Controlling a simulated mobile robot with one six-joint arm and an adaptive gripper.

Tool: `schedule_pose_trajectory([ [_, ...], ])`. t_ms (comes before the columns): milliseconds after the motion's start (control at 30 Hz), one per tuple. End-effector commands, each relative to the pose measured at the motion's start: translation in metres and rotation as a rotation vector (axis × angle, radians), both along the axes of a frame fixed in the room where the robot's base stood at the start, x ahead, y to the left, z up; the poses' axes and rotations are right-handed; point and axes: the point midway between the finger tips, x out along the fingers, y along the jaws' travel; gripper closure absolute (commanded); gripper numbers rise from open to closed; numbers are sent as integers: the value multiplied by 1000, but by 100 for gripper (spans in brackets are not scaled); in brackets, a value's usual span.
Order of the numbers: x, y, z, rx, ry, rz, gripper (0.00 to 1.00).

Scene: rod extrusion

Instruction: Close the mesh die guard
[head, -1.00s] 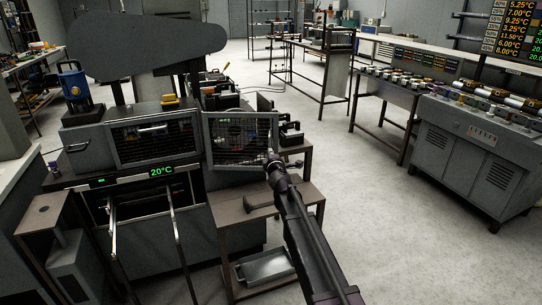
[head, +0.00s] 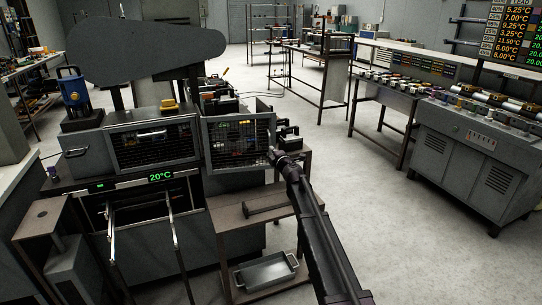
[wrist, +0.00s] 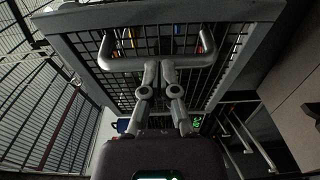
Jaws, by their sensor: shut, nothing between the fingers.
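The mesh die guard (head: 238,141) is a grey framed wire-mesh door. It stands swung out from the machine front, to the right of the mesh-covered opening (head: 155,144). In the wrist view its frame (wrist: 84,50) and mesh fill the upper middle, with a grey bar handle (wrist: 197,58) across it. My gripper (head: 275,154) is at the guard's right edge in the head view. In the wrist view my gripper (wrist: 159,66) has its fingertips close together just below the handle bar, with nothing between them. I cannot tell whether they touch the handle or mesh.
The machine carries a green 20°C display (head: 160,177) and metal rails below it. A brown side table (head: 255,213) and a metal tray (head: 265,270) are below the guard. The floor (head: 385,240) to the right is clear, up to a grey control cabinet (head: 475,165).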

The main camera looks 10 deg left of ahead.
Motion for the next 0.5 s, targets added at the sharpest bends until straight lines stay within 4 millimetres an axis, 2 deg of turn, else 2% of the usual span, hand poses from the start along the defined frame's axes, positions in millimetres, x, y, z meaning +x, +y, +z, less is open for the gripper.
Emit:
schedule_pose_trajectory([
  [33, 13, 3, 0, 0, 0, 0, 100],
  [233, 44, 12, 0, 0, 0, 0, 100],
  [333, 54, 16, 0, 1, -1, -1, 100],
  [500, 59, 18, 0, 1, 0, -2, 100],
])
